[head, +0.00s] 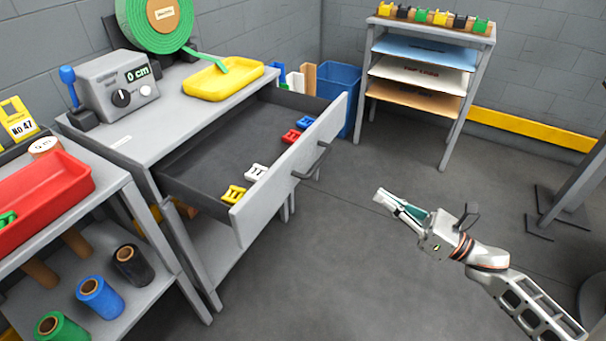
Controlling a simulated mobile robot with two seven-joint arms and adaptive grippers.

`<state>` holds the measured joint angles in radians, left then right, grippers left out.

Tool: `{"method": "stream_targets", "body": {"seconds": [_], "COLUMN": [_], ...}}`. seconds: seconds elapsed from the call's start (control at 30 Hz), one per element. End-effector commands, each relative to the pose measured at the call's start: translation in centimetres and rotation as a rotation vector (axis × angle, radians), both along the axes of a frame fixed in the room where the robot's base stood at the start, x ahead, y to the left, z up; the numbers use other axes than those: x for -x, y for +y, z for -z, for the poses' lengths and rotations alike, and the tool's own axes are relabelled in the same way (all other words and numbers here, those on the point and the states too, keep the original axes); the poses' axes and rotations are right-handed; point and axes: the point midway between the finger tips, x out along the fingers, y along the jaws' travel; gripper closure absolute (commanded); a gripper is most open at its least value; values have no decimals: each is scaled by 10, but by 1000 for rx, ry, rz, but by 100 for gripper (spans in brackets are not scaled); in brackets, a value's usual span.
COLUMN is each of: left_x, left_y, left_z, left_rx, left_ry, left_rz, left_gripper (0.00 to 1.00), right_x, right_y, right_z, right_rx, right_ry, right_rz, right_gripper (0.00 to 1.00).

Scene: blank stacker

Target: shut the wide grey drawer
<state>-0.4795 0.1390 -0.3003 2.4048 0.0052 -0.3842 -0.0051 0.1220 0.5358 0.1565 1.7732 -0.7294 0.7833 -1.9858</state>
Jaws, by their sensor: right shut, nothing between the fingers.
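The wide grey drawer (290,173) is pulled far out from under the grey worktop. Its front panel faces right and carries a dark bar handle (313,161). Inside on the dark floor lie a yellow clip (233,194), a white clip (256,172), a blue clip (305,122) and a red clip (291,136), all near the front panel. My right gripper (388,201) is shut and empty. It hangs over the floor to the right of the drawer, apart from the handle. My left gripper is not in view.
On the worktop (180,110) stand a grey box with a dial (118,85), a yellow tray (223,80) and a green roll (155,22). A blue bin (338,88) and a shelf rack (422,70) stand behind. The floor between drawer and gripper is clear.

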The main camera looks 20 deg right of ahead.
Motion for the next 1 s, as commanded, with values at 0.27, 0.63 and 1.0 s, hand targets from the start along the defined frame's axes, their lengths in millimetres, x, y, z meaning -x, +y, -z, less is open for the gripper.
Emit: {"method": "stream_targets", "body": {"seconds": [0.27, 0.63, 1.0], "left_x": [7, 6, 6], "left_y": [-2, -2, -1], "left_z": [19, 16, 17], "left_rx": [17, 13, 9], "left_ry": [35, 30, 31], "left_rz": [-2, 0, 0], "left_gripper": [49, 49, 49], "right_x": [-2, -47, -97], "right_y": [-3, 30, 69], "right_z": [25, 9, -1], "right_rx": [208, 209, 208], "right_ry": [-117, -128, -123], "right_rz": [-37, -37, -36], "right_gripper": [100, 100, 100]}}
